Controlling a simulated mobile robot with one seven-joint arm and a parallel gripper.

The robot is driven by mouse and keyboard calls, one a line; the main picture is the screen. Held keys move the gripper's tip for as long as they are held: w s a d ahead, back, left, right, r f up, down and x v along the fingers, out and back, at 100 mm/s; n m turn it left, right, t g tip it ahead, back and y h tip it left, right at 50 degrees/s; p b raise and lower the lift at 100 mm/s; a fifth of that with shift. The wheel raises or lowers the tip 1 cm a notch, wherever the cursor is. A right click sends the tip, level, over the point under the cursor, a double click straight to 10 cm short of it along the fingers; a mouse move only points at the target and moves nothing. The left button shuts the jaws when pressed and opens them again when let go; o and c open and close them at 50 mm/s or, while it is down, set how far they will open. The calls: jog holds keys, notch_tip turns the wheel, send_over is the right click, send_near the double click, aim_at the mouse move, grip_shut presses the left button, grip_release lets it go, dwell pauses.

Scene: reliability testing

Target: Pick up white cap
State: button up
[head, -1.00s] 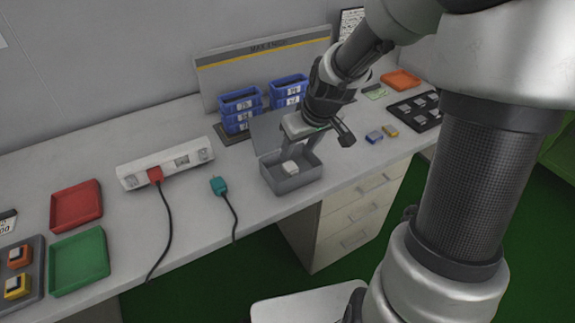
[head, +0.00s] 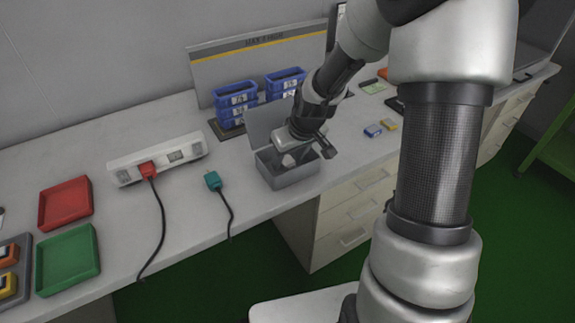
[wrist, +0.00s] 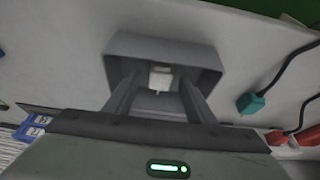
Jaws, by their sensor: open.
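The white cap (head: 288,161) lies inside a grey open box (head: 291,180) on the workbench. In the wrist view the cap (wrist: 161,78) shows near the middle of the box (wrist: 162,46), partly in shadow. My gripper (head: 296,156) is directly over the box with its fingers reaching down into it. In the wrist view the two fingers of my gripper (wrist: 160,97) are spread, one on each side of the cap, with a gap to it. How far the fingertips are above the cap is hard to tell.
The box's raised lid (head: 266,122) stands behind it. Blue bins (head: 236,105) are stacked at the back. A teal plug (head: 213,181) and a power strip (head: 156,159) with a red plug lie to the left. Small blue and yellow items (head: 380,129) sit to the right.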

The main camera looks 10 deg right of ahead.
aim_at(289, 162)
jog(key=c, duration=1.2)
jog(key=shift+o, duration=0.2)
notch_tip(289, 162, up, 10)
jog(key=p, duration=0.3)
